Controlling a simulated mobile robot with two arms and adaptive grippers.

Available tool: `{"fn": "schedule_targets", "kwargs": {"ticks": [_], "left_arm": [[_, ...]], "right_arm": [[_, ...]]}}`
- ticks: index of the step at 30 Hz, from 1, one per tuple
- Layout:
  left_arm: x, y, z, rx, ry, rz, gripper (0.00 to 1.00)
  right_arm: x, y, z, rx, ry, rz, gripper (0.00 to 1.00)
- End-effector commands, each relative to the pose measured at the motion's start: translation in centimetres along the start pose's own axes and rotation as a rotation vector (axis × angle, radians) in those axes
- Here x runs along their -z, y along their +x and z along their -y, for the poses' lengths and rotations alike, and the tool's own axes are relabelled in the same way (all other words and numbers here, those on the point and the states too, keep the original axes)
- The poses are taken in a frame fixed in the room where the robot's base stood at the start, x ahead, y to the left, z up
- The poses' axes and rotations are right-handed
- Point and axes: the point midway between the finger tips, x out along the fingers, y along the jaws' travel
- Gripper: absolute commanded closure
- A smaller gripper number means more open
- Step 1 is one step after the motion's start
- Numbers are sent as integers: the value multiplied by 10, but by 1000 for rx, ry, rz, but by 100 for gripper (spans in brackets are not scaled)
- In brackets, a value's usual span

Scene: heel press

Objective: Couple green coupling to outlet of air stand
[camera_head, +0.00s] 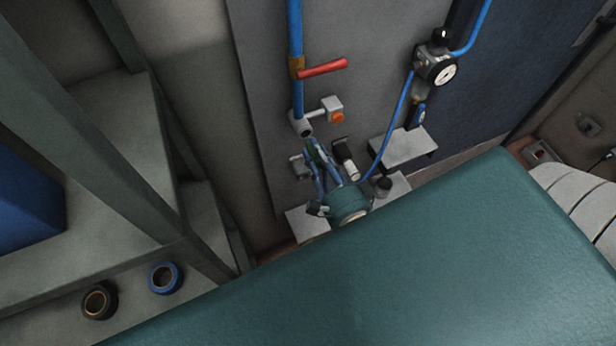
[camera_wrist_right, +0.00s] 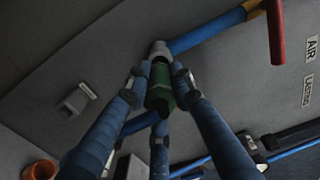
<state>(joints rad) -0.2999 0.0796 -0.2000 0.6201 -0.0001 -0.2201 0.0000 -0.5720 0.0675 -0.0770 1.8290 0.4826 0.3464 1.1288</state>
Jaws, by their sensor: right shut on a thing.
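The air stand's blue pipe (camera_head: 296,70) runs down the grey panel, with a red lever (camera_head: 323,68) on it. Its grey outlet (camera_head: 301,124) is at the bottom end; the grey end also shows in the right wrist view (camera_wrist_right: 158,49). My right gripper (camera_wrist_right: 156,84) is shut on the green coupling (camera_wrist_right: 160,86), a finger on each side. The coupling's far end meets or almost meets the grey outlet; I cannot tell if they are joined. A blue hose (camera_wrist_right: 158,145) trails from the coupling towards the wrist. In the head view the right gripper (camera_head: 316,150) largely hides the coupling. My left gripper is not in view.
A grey block with an orange button (camera_head: 337,117) sits right of the outlet. A pressure gauge (camera_head: 436,66) with blue tubing is farther right. Shelves at left hold a black roll (camera_head: 98,301) and a blue roll (camera_head: 165,278). Small grey fittings crowd the gripper.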

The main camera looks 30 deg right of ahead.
Motion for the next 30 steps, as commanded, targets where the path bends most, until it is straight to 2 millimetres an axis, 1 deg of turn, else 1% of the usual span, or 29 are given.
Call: {"fn": "schedule_targets", "kwargs": {"ticks": [13, 30], "left_arm": [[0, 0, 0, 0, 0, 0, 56], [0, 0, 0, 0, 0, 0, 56]], "right_arm": [[0, 1, 0, 2, 0, -1, 100], [0, 13, 1, 2, 0, -1, 100]]}}
